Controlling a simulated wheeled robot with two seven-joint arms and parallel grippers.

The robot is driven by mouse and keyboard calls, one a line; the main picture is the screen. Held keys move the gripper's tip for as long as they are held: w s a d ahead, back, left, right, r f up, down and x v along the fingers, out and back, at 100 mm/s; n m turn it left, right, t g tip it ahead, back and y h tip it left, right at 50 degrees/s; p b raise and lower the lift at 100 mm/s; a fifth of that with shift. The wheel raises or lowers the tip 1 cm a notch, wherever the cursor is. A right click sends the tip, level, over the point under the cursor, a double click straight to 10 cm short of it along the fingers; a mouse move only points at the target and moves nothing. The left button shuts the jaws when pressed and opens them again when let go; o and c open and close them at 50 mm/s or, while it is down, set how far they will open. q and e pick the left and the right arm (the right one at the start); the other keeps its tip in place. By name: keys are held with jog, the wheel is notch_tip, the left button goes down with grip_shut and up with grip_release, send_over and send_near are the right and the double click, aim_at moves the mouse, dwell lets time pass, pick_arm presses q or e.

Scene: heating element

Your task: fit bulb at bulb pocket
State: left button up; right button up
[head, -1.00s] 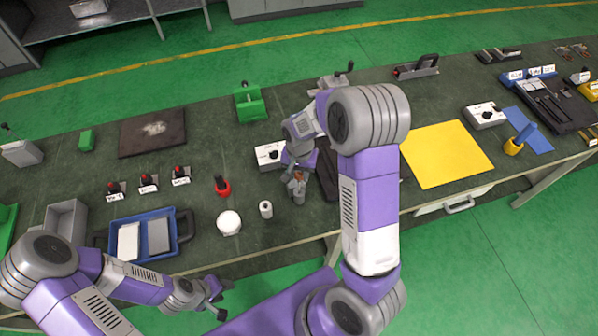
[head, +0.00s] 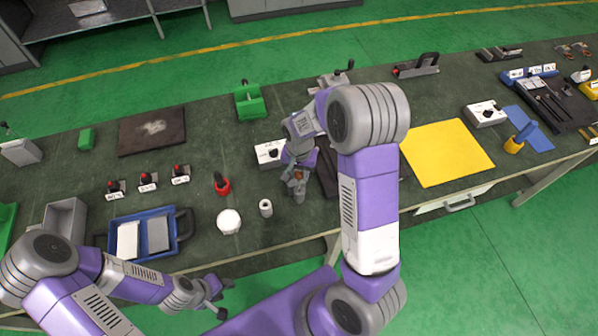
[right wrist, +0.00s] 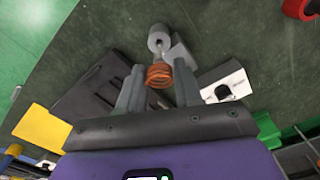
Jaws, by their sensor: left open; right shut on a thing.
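My right gripper (right wrist: 158,90) is shut on an orange ribbed, coil-like piece (right wrist: 159,75), held above the bench. In the head view the right gripper (head: 297,180) is over the front middle of the bench, with a grey part (head: 299,196) just below it. A small pale cylinder with a hole in its top (head: 265,208) stands to its left; it also shows in the right wrist view (right wrist: 158,38), just beyond the held piece. A white round object (head: 229,222) is further left. Which thing is the bulb or its pocket, I cannot tell. My left gripper (head: 217,298) is open and empty, in front of the bench.
A white box with a black knob (head: 268,153) and a dark plate (head: 328,170) are close to the right gripper. A red-based post (head: 221,187) stands at left, behind the white round object. A blue tray (head: 140,257) lies further left, a yellow mat (head: 440,154) to the right.

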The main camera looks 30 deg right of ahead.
aim_at(299, 188)
jog(key=shift+f+b, duration=2.8)
jog(key=shift+f, duration=0.7)
jog(key=o, duration=1.1)
jog(key=shift+r, duration=0.15)
notch_tip(299, 188, up, 7)
jog(key=shift+r+p, duration=0.2)
jog(key=shift+p, duration=0.3)
